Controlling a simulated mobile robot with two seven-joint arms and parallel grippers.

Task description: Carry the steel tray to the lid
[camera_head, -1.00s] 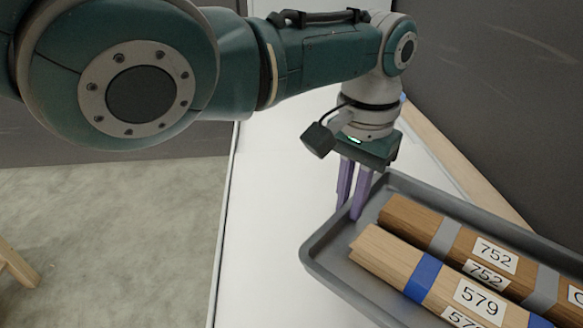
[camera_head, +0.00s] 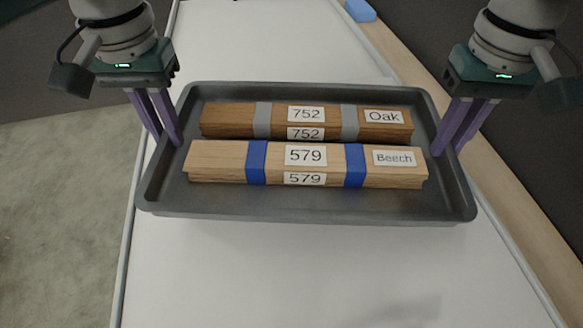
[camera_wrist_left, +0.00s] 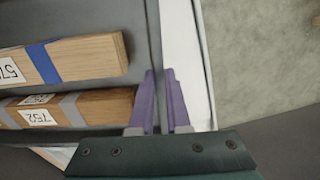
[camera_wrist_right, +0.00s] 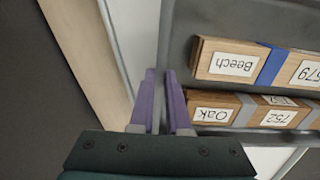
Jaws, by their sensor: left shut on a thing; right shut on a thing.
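The steel tray (camera_head: 320,208) is a dark grey, shallow, rimmed tray in the middle of the head view. It carries two bundles of wood strips side by side: a darker one labelled Oak 752 (camera_head: 235,121) and a paler one labelled Beech 579 (camera_head: 215,160). My left gripper (camera_head: 164,138) is shut on the tray's left end wall. My right gripper (camera_head: 450,146) is shut on its right end wall. Both wrist views show the purple fingers astride the rim. I see nothing that I can make out as the lid.
The white surface (camera_head: 270,280) lies below the tray, clear in front, with a faint shadow at lower right. A wooden strip (camera_head: 500,200) and a dark wall run along its right side. A blue object (camera_head: 360,10) sits at the far edge. Bare floor (camera_head: 60,220) lies left.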

